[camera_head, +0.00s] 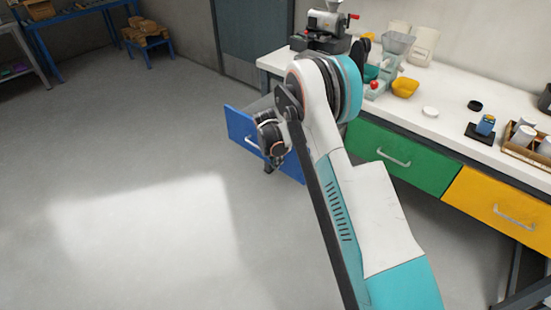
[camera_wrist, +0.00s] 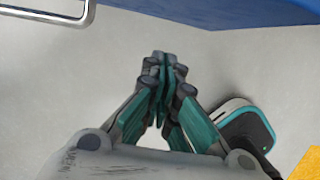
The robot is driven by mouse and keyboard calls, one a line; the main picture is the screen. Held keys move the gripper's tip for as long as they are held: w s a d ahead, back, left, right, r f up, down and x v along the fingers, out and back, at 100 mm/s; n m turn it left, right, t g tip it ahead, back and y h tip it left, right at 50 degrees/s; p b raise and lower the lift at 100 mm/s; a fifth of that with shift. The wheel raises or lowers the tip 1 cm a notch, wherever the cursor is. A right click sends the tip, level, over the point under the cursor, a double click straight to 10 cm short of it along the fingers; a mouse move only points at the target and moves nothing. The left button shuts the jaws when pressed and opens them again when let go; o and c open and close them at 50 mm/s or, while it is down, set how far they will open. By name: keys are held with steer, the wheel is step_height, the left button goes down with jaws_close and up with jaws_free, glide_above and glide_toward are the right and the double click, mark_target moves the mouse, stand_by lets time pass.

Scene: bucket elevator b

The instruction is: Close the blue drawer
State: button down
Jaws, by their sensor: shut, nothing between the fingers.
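The blue drawer (camera_head: 238,127) juts out from under the left end of the white bench, so it stands open. My gripper (camera_head: 269,167) is in front of it and hides part of its face; my arm hides where it meets the bench. The drawer's pale bar handle (camera_head: 251,143) shows left of my gripper. In the wrist view, my gripper (camera_wrist: 165,60) is shut and empty, fingertips together over the grey floor. The blue drawer (camera_wrist: 265,12) crosses the top there, with the metal handle (camera_wrist: 45,17) at upper left. I cannot tell whether the fingertips touch the drawer.
A green drawer (camera_head: 377,172) and a yellow drawer (camera_head: 520,195) sit flush along the bench to the right. The white bench top (camera_head: 440,118) holds a grinder-like machine (camera_head: 330,25), a yellow bowl (camera_head: 404,87) and a wooden tray (camera_head: 518,152).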

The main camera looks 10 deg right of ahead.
mark_target(284, 157)
steer(key=shift+w+d+f+b, duration=0.2)
steer(key=shift+w+d+b, duration=0.15)
steer(key=shift+w+d, duration=0.4)
steer(key=shift+w+d+f+b, duration=0.15)
steer(key=shift+w+d+b, duration=0.25)
steer(key=shift+d, duration=0.6)
